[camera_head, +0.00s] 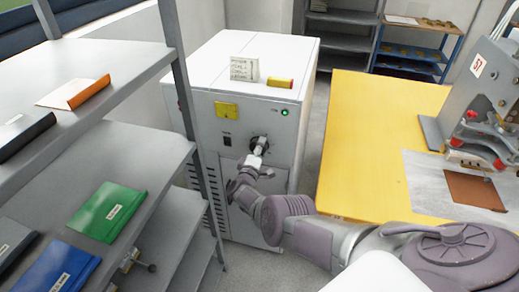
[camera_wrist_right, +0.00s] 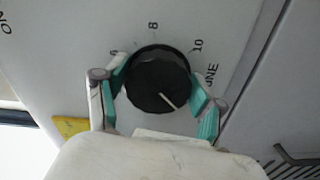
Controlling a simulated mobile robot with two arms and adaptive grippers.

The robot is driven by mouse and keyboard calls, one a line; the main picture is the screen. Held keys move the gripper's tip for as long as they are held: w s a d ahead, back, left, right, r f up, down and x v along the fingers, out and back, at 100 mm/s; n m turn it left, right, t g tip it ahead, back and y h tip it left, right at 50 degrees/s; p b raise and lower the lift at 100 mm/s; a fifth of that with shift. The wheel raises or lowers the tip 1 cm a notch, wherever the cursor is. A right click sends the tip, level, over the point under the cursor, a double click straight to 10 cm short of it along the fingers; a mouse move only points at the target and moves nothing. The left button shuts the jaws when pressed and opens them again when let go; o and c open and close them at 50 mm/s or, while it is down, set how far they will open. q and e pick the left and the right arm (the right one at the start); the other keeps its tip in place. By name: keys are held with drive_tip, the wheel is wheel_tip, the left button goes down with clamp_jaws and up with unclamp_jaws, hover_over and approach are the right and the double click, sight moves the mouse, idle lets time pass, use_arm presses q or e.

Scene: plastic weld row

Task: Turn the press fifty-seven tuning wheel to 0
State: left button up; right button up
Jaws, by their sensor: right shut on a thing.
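The tuning wheel is a black round knob (camera_head: 259,144) on the front of a white-grey cabinet (camera_head: 236,165). In the right wrist view the wheel (camera_wrist_right: 157,82) fills the middle, with the marks 8 and 10 above it and a partly hidden mark at upper left. Its white pointer line points to the lower right; no 0 mark is visible. My right gripper (camera_head: 258,157) is shut on the wheel; its teal-padded fingers (camera_wrist_right: 159,90) sit on either side of the rim. The press (camera_head: 478,100) with a 57 tag stands at the right. My left gripper is not in view.
A grey shelf rack (camera_head: 176,75) with coloured binders stands close on the left. A yellow table (camera_head: 362,140) lies to the right of the cabinet. A white sign (camera_head: 244,69) and a yellow-red object (camera_head: 280,82) are on the cabinet top. A green lamp (camera_head: 285,113) glows.

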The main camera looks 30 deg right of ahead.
idle(0.6)
drive_tip(key=o, duration=1.1)
drive_tip(key=shift+w+a+r, duration=0.1)
drive_tip(key=shift+r, duration=0.05)
